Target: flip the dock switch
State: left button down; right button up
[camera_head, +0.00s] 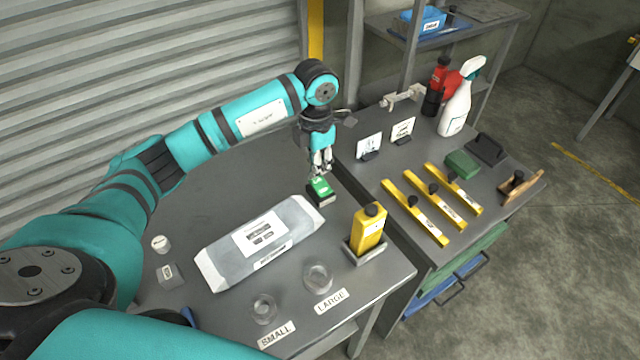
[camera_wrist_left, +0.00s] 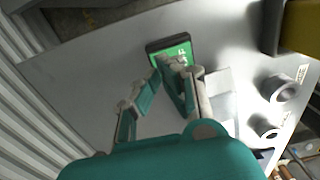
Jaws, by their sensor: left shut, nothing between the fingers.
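The dock switch (camera_head: 320,189) is a small dark box with a green top, standing at the back right of the near grey table (camera_head: 190,215). In the left wrist view the switch (camera_wrist_left: 172,48) shows a green face with white lettering that is partly hidden by my fingers. My left gripper (camera_head: 321,173) points down, with its fingertips at or just above the green face; I cannot tell whether they touch it. In the left wrist view my left gripper (camera_wrist_left: 180,68) has its fingertips together, with nothing seen between them. My right gripper is not in view.
A grey-white package (camera_head: 225,262) lies just in front of the switch. A yellow bottle (camera_head: 369,228) stands in a holder to the right. Two clear round cups (camera_head: 318,278) stand near the front edge. A second table (camera_head: 375,178) holds yellow bars and a spray bottle (camera_head: 456,108).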

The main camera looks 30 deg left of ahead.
aim_at(317, 180)
pick_arm(q)
jog(key=shift+f+b, duration=0.45)
jog(key=shift+f, duration=0.1)
dwell(0.4)
jog(key=shift+f+b, duration=0.6)
jog(key=shift+f, duration=0.15)
dwell(0.4)
jog(key=shift+r+p, duration=2.1)
jog(key=shift+r, duration=1.45)
